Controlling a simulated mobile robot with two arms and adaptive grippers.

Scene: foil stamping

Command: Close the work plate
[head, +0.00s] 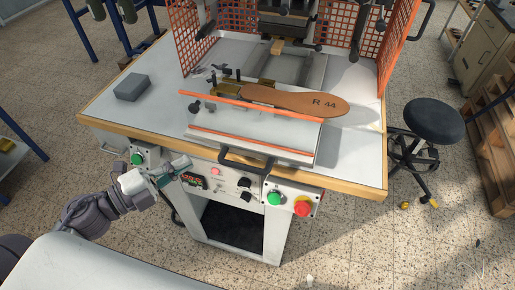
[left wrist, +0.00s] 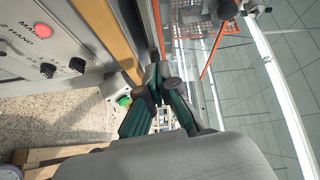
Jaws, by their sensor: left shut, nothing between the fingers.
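The work plate (head: 225,149) is a pale plate with orange strips, sitting at the front of the machine table, forward of the stamping head (head: 289,22). Its dark handle (head: 250,166) hangs over the table's front edge. A brown sole piece marked R 44 (head: 300,101) lies on top. My left gripper (head: 185,164) is shut and empty, in front of the control panel, left of the handle and apart from it. In the left wrist view its teal fingers meet at the tips (left wrist: 157,76). My right gripper is not in view.
Green buttons (head: 136,158) (head: 274,198) and a red stop button (head: 302,208) sit on the front panel. A grey block (head: 132,87) lies on the table's left. Orange mesh guards (head: 401,37) flank the head. A black stool (head: 433,121) stands right.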

